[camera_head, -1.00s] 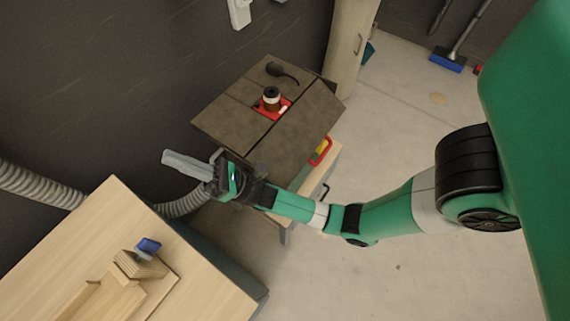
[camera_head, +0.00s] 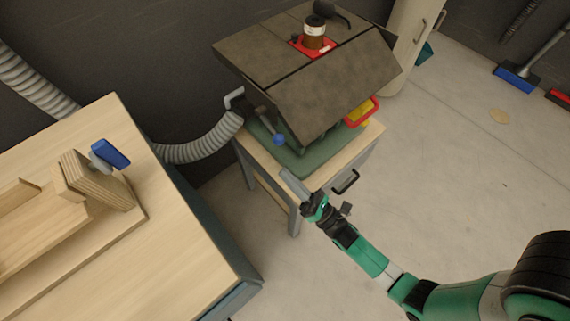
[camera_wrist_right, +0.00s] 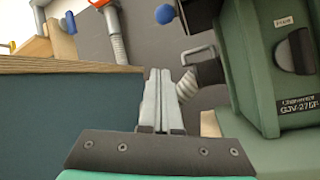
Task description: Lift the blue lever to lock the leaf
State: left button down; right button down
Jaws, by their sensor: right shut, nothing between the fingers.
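The blue lever ends in a blue ball knob (camera_head: 278,140) at the front left of the green machine, below the dark top. Its knob also shows in the right wrist view (camera_wrist_right: 165,14), near the top centre. The dark leaf (camera_head: 325,92) slopes down from the machine's top toward the front. My right gripper (camera_head: 287,176) is shut and empty, in front of and below the lever and apart from it. In the right wrist view its grey fingers (camera_wrist_right: 158,74) lie together, pointing up, with the knob beyond them. My left gripper is in neither current view.
The machine stands on a wooden-topped cabinet (camera_head: 355,146) with a black handle. A grey hose (camera_head: 200,148) runs behind. A workbench (camera_head: 130,235) on the left carries a wooden jig with another blue handle (camera_head: 110,153). A red-yellow part (camera_head: 362,111) sits at the right. Open floor lies right.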

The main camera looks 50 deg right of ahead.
aim_at(269, 126)
jog(key=w+d+r, duration=0.1)
jog(key=w+r, duration=0.4)
jog(key=r, duration=0.2)
jog(key=shift+d+p, duration=0.25)
jog(key=shift+p, duration=0.05)
